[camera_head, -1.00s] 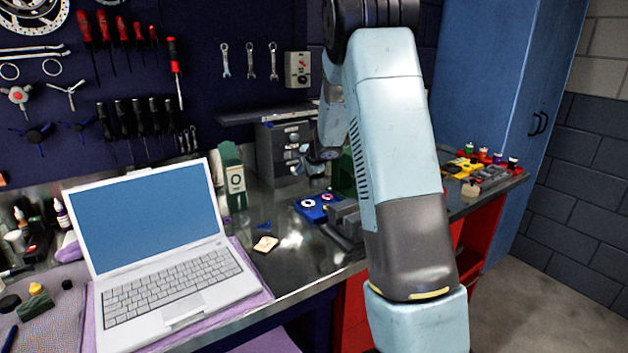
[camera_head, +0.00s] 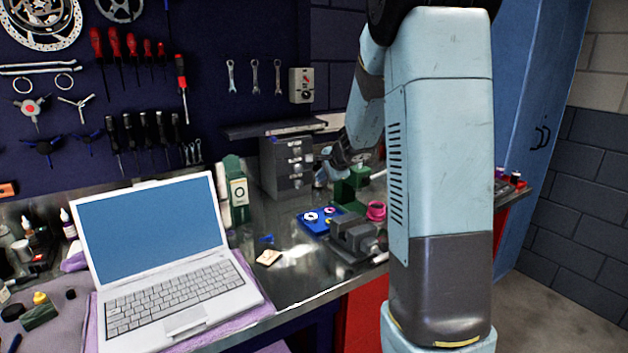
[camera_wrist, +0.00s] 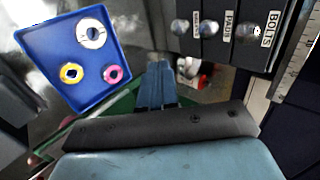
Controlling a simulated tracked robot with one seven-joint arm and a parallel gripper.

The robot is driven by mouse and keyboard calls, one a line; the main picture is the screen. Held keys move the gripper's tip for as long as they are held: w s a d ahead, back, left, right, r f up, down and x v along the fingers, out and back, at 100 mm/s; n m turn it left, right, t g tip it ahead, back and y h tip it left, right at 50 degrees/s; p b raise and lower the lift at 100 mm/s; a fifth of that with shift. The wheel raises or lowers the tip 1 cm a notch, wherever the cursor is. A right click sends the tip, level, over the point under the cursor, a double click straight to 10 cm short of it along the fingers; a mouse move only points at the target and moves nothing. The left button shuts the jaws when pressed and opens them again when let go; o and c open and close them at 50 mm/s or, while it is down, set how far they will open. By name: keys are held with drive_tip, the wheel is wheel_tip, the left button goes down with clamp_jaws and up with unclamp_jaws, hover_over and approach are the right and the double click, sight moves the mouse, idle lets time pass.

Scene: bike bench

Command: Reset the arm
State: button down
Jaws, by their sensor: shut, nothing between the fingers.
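My gripper (camera_wrist: 157,85) shows in the wrist view with its two light blue fingers together and nothing between them. In the head view my gripper (camera_head: 322,170) is small, just right of the grey drawer cabinet (camera_head: 286,165), and partly hidden. My light blue and grey arm fills the right middle of the head view, bent at a high joint, and hides part of the bench. In the wrist view the fingers point toward the gap between the blue tray (camera_wrist: 60,88) and the labelled drawers (camera_wrist: 228,25).
The blue tray holds white, yellow and pink rings. Beside it stand a grey vise (camera_head: 352,238), a green block (camera_head: 345,192) and a pink ring-shaped part (camera_head: 376,210). An open laptop (camera_head: 150,225) is at left. A blue cabinet (camera_head: 545,110) stands at right.

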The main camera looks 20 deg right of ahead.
drive_tip(key=s+a+r+n+g+y, duration=0.1)
drive_tip(key=s+a+r+n, duration=0.45)
drive_tip(key=s, duration=0.35)
drive_tip(key=s+a+r+n+g+y, duration=0.1)
drive_tip(key=s+a+r+n, duration=0.4)
drive_tip(key=s, duration=0.4)
drive_tip(key=s+n+g+h, duration=0.1)
drive_tip(key=s+n+h, duration=0.2)
drive_tip(key=s, duration=1.7)
drive_tip(key=shift+s+f+n+g+h, duration=0.15)
drive_tip(key=shift+s+n+g+h, duration=0.2)
drive_tip(key=shift+n, duration=0.8)
